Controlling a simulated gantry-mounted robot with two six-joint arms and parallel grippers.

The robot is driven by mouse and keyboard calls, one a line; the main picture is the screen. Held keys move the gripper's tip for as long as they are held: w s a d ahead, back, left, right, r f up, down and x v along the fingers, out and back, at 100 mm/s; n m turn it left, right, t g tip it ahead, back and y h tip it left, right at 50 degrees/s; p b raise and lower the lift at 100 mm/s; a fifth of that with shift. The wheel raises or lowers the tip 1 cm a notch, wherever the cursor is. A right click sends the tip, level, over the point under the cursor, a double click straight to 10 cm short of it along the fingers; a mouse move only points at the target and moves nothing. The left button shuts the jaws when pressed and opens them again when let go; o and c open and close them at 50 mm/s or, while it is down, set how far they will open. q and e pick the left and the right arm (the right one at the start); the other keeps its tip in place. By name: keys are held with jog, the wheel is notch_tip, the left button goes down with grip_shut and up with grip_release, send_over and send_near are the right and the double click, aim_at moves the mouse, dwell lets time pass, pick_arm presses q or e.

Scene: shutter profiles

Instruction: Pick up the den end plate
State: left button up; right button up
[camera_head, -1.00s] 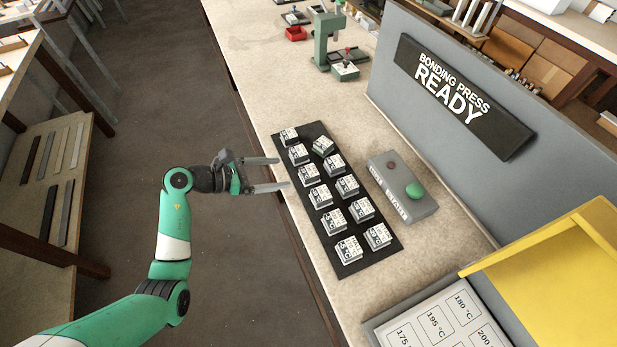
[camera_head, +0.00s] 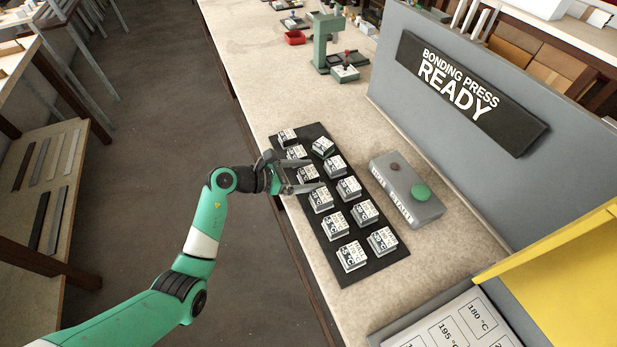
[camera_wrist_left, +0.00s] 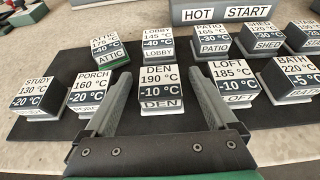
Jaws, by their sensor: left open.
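The den end plate (camera_wrist_left: 161,90) is a white and dark block labelled DEN, 190 °C, -10 °C. It stands on a black mat (camera_head: 379,269) among similar labelled blocks. In the head view it shows between my left fingers (camera_head: 308,174). My left gripper (camera_head: 315,175) has come in from the left over the mat's edge and is open. In the left wrist view, its two fingers (camera_wrist_left: 160,82) lie on either side of the den plate, with a visible gap on each side. My right gripper is not in view.
The porch block (camera_wrist_left: 92,92) and loft block (camera_wrist_left: 233,82) stand close beside the fingers. The lobby block (camera_wrist_left: 161,46) and attic block (camera_wrist_left: 107,49) stand behind. A grey HOT START box (camera_head: 405,190) with a green button is right of the mat.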

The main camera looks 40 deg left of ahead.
aim_at(309, 173)
pick_arm(q)
grip_shut()
dwell(0.3)
jog(key=shift+r+p, duration=0.45)
jog(key=shift+r, duration=0.15)
notch_tip(309, 173, up, 3)
jog(key=shift+p, duration=1)
jog(key=s+d+r+p, duration=0.7)
jog(key=s+r, duration=0.2)
jog(key=s, duration=0.3)
jog(key=shift+d, duration=0.2)
